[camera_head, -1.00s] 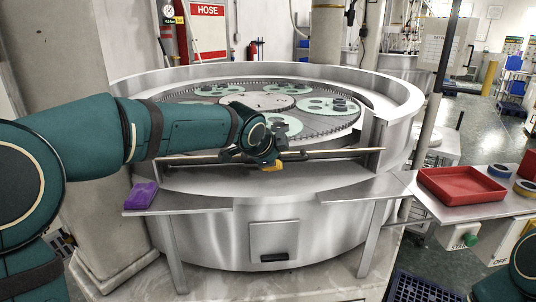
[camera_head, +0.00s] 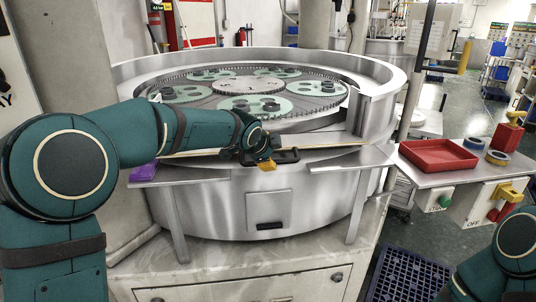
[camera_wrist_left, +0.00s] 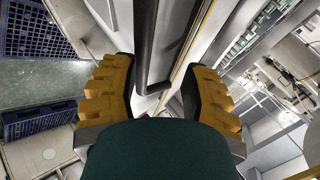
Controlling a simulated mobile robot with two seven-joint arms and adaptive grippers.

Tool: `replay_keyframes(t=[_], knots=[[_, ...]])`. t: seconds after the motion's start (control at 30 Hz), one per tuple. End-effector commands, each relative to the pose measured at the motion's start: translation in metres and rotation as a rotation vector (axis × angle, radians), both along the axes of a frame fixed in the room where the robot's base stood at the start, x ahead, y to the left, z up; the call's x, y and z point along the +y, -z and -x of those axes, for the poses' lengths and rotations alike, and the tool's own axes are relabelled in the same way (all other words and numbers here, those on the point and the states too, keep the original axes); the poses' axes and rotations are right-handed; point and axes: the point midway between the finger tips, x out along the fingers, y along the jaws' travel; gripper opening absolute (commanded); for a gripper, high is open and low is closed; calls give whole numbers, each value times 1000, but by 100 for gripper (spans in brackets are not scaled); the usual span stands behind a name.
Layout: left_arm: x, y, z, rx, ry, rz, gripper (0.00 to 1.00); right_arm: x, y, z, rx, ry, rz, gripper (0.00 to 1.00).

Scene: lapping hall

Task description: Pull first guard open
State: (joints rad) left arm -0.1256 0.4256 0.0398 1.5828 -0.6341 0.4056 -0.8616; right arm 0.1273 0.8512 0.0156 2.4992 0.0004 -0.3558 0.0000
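The first guard (camera_head: 335,147) is the low front panel of the round lapping machine. Its thin, light top edge runs across the front opening. A black bar handle (camera_head: 286,156) is on it near the middle. My left gripper (camera_head: 262,162), with yellow fingertips, is at this handle. In the left wrist view the dark handle (camera_wrist_left: 145,45) lies between the two yellow finger pads, close to the left pad, with a clear gap to the right pad. The left gripper (camera_wrist_left: 160,92) looks open around it. My right arm shows at lower right; its gripper is out of view.
Metal shelves flank the guard: the left one holds a purple block (camera_head: 143,172). A blue crate (camera_head: 408,274) lies on the floor.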

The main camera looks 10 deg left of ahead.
Motion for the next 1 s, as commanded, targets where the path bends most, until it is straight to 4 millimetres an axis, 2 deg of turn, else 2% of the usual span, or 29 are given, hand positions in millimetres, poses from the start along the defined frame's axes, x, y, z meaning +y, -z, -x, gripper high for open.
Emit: replay_keyframes(t=[0.23, 0.37, 0.8, 1.0], knots=[[-1, -2, 2, 0, 2, 1, 45, 0, 0, 0, 0, 0, 0, 47], [1, -10, 10, -1, 2, 1, 45, 0, 0, 0, 0, 0, 0, 47], [12, -67, 70, -2, 1, 1, 45, 0, 0, 0, 1, 0, 0, 47], [15, -79, 84, 0, 1, 0, 45, 0, 0, 0, 1, 0, 0, 47]])
